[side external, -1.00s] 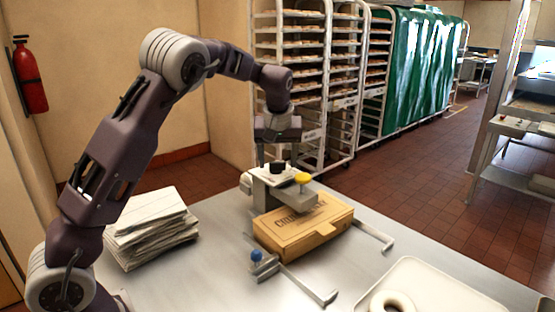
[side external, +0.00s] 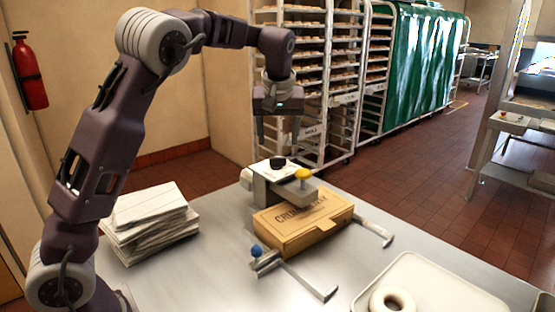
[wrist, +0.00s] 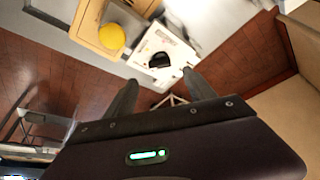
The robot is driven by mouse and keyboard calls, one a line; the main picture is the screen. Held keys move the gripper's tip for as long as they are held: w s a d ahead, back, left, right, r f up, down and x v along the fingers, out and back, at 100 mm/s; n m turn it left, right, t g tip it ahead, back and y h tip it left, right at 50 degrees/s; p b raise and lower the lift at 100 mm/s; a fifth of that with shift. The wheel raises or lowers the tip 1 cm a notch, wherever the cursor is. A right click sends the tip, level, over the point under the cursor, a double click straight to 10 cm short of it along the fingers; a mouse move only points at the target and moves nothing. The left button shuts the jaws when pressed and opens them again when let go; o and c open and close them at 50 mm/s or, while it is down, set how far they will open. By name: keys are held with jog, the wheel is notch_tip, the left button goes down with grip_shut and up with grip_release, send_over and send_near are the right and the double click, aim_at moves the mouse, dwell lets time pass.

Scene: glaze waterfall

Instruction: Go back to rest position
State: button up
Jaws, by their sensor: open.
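My gripper (side external: 279,130) is open and empty, hanging fingers down in the air above the grey device at the back of the table. In the wrist view its two fingers (wrist: 158,88) are spread apart with nothing between them. The device (side external: 262,187) has a white top with a black knob (side external: 277,162) and an arm with a yellow knob (side external: 303,174) reaching over the cardboard box. In the wrist view the black knob (wrist: 159,60) and yellow knob (wrist: 111,37) lie beyond the fingers, apart from them.
A closed brown box (side external: 300,228) lies under the device's arm, between metal brackets, one with a blue knob (side external: 257,251). A stack of flat white cartons (side external: 150,222) is at left. A tray (side external: 450,290) with a white ring (side external: 391,302) is front right. Racks (side external: 345,80) stand behind.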

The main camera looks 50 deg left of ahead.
jog(key=s+d+r+m+t+h, duration=0.1)
jog(key=s+d+r+m+h, duration=0.15)
jog(key=s+d, duration=0.45)
jog(key=s+d+r+m+t+h, duration=0.1)
jog(key=s+d+r+m, duration=0.15)
jog(key=s, duration=0.85)
jog(key=s+d+f+m, duration=0.2)
jog(key=s+f, duration=0.1)
jog(key=s, duration=0.5)
jog(key=s+d+f+m, duration=0.3)
jog(key=s, duration=0.5)
jog(key=shift+d+t, duration=0.25)
jog(key=shift+t, duration=0.05)
